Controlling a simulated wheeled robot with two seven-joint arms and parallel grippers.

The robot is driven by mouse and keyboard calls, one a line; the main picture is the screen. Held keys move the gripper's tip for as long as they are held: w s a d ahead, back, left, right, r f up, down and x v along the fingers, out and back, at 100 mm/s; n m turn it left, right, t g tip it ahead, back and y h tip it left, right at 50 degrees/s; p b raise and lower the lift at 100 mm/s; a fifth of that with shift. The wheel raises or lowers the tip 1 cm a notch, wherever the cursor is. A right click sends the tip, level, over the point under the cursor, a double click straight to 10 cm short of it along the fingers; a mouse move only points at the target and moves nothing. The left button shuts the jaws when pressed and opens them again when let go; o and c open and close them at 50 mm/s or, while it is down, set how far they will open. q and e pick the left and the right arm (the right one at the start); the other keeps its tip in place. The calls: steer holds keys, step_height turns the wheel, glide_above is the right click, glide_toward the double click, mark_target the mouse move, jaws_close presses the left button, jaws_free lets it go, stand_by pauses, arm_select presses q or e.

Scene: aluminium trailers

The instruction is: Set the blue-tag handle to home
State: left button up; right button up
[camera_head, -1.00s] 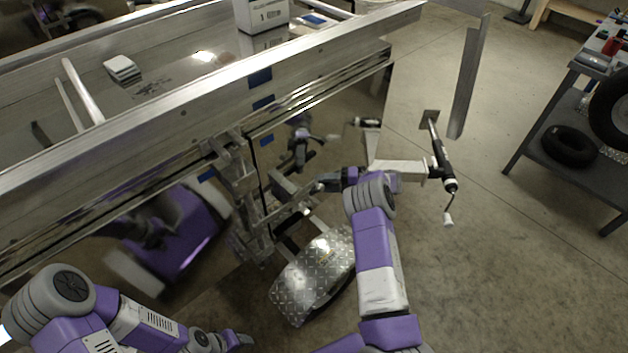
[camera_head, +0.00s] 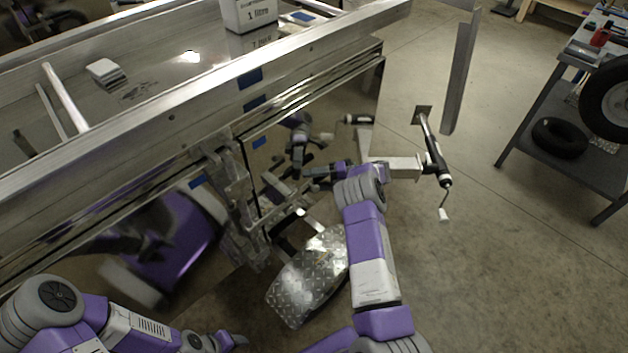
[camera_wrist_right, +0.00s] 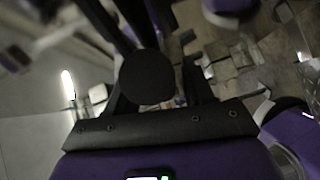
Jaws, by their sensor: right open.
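Several small blue tags sit on the trailer's metal side, one blue tag (camera_head: 254,103) below the top rail and another blue tag (camera_head: 198,181) beside the metal latch hardware (camera_head: 235,190). I cannot tell which part is the blue-tag handle. My right gripper (camera_head: 312,172) reaches left from its wrist toward this hardware, in front of the shiny panel. Its jaws are open; whether they touch anything is unclear. In the right wrist view a dark round shape (camera_wrist_right: 148,77) appears at the middle of the dark jaws. My left gripper (camera_head: 235,341) is low at the bottom edge, its jaws unclear.
The polished trailer side mirrors my purple body and arms. A jack with a crank (camera_head: 433,150) stands right of my right wrist. A tread-plate fender (camera_head: 308,280) lies left of my right forearm. A grey shelf cart (camera_head: 572,170) with tyres is at right; floor between is clear.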

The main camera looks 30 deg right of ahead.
steer(key=shift+d, duration=0.15)
steer(key=p+v, duration=0.1)
steer(key=v, duration=0.6)
steer(key=shift+s+d, duration=0.15)
steer(key=shift+d, duration=0.1)
